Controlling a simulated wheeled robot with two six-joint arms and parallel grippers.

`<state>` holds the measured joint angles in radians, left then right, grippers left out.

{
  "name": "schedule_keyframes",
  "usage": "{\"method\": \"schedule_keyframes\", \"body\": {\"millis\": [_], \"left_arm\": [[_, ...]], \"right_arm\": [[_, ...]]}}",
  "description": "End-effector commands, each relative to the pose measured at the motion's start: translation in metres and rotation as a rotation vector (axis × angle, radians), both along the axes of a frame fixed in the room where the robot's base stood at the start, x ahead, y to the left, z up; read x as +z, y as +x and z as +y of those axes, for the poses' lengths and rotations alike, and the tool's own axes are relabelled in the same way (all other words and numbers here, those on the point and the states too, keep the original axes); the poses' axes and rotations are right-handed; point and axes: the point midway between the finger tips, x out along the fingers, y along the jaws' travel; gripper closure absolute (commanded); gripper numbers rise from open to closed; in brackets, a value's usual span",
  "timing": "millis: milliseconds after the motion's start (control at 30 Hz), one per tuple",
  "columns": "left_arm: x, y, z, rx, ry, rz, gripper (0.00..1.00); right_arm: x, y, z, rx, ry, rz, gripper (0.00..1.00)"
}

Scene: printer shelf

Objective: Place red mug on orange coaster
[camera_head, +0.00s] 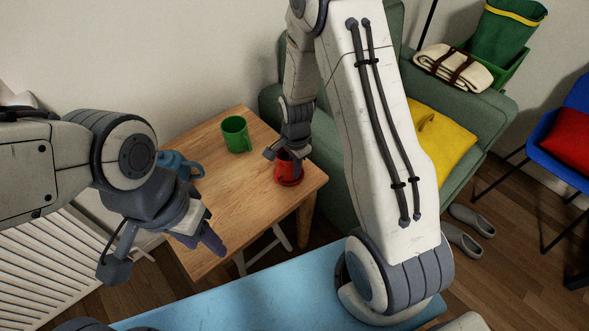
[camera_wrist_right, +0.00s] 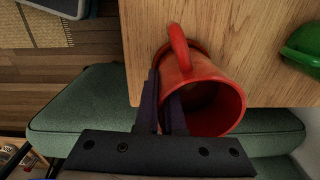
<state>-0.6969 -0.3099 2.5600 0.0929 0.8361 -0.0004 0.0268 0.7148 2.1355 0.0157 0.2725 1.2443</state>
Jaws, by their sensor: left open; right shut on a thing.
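The red mug (camera_head: 284,170) is upright near the right front corner of the wooden table, and it also shows in the right wrist view (camera_wrist_right: 212,82). My right gripper (camera_head: 285,154) is shut on the mug's wall at the rim; its dark fingers (camera_wrist_right: 168,105) show in the wrist view. A thin reddish-orange round edge, apparently the orange coaster (camera_head: 291,183), shows at the mug's base; most of it is hidden. I cannot tell whether the mug touches it. My left gripper (camera_head: 207,238) is open and empty, in front of the table's left side.
A green mug (camera_head: 236,134) stands toward the back of the table (camera_head: 232,190), and a blue mug (camera_head: 180,165) at its left edge. A green armchair (camera_head: 335,165) stands close to the table's right side. The table's middle is clear.

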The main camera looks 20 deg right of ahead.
Motion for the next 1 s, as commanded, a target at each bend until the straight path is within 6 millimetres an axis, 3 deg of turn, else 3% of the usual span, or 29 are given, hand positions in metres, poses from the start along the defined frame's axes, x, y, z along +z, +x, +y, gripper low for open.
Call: {"method": "schedule_keyframes", "body": {"millis": [300, 400, 767, 1000], "left_arm": [[-0.002, 0.0, 0.0, 0.0, 0.0, 0.0, 0.49], [-0.001, 0.0, 0.0, 0.0, 0.0, 0.0, 0.49], [0.002, 0.0, 0.0, 0.0, 0.0, 0.0, 0.49], [0.01, 0.0, 0.0, 0.0, 0.0, 0.0, 0.49]], "right_arm": [[-0.003, 0.0, 0.0, 0.0, 0.0, -0.001, 1.0], [-0.002, 0.0, 0.0, 0.0, 0.0, -0.001, 0.66], [0.003, 0.001, 0.0, 0.0, 0.0, -0.002, 0.66], [0.042, 0.001, -0.001, 0.0, 0.0, -0.007, 0.66]]}}
